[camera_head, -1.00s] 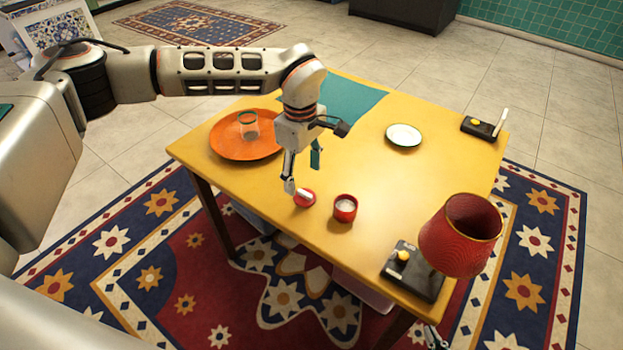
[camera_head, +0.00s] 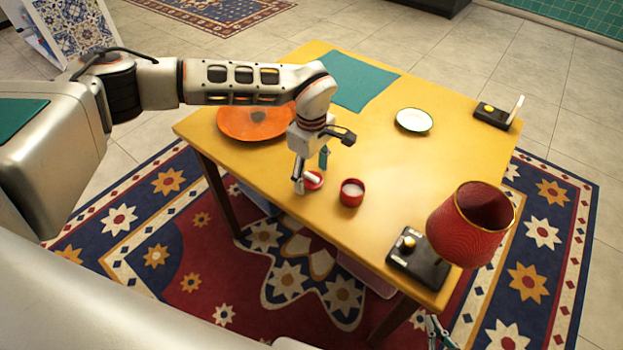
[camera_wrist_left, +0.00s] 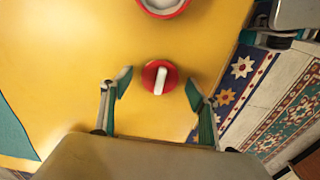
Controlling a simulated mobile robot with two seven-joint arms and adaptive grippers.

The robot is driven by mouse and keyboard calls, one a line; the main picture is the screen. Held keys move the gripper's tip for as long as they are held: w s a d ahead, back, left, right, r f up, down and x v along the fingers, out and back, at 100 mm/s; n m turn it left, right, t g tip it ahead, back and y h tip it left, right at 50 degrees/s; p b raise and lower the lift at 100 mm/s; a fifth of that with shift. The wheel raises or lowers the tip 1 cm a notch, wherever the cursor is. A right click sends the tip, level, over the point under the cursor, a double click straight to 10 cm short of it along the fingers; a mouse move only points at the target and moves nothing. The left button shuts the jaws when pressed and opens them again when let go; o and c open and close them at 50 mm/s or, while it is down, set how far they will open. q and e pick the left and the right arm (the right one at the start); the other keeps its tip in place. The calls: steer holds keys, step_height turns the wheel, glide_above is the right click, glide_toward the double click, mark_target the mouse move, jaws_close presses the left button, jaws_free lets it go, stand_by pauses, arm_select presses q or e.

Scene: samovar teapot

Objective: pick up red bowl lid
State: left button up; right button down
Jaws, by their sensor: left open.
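The red bowl lid (camera_head: 316,183) is a small red disc with a white bar handle. It lies on the yellow table near its front edge, and it also shows in the left wrist view (camera_wrist_left: 150,78). My left gripper (camera_head: 311,172) is open and points down over the lid. In the left wrist view its fingertips (camera_wrist_left: 158,83) stand on either side of the lid with gaps. The red bowl (camera_head: 351,194), with white inside, stands just right of the lid. My right gripper (camera_head: 434,330) shows only partly at the bottom, beyond the table's front edge.
An orange plate (camera_head: 235,123) lies at the left, partly behind my left arm. A teal cloth (camera_head: 362,82) and white plate (camera_head: 414,120) lie farther back. A red lampshade (camera_head: 462,230) and a black box with a yellow button (camera_head: 425,265) are at the right. The table's middle is clear.

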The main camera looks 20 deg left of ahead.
arm_select(q)
steer(key=c, duration=1.1)
steer(key=shift+r, duration=0.1)
